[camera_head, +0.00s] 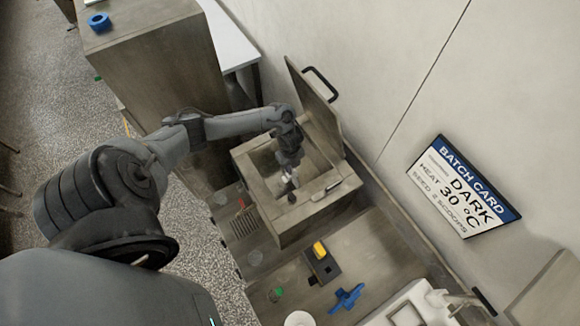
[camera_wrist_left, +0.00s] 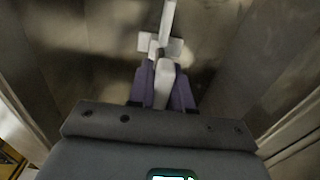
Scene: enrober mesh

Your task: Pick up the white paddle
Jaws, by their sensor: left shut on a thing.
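The white paddle (camera_wrist_left: 168,18) shows in the left wrist view as a pale shaft with a short crosspiece, running away from the fingers. My left gripper (camera_wrist_left: 165,84) is shut on its near end. In the head view the left gripper (camera_head: 288,182) points down over the open metal tank (camera_head: 298,214), close to its front rim. Only a small pale bit of the paddle shows there. The tank's walls surround the paddle in the wrist view. I cannot tell whether the paddle touches the tank floor. My right gripper is not in view.
The tank's hinged lid (camera_head: 316,95) stands raised at the back by the wall. A blue valve-like piece (camera_head: 346,298), a yellow item (camera_head: 319,250) and a white container (camera_head: 410,308) are on the bench at the lower right. A batch card (camera_head: 463,187) hangs on the wall.

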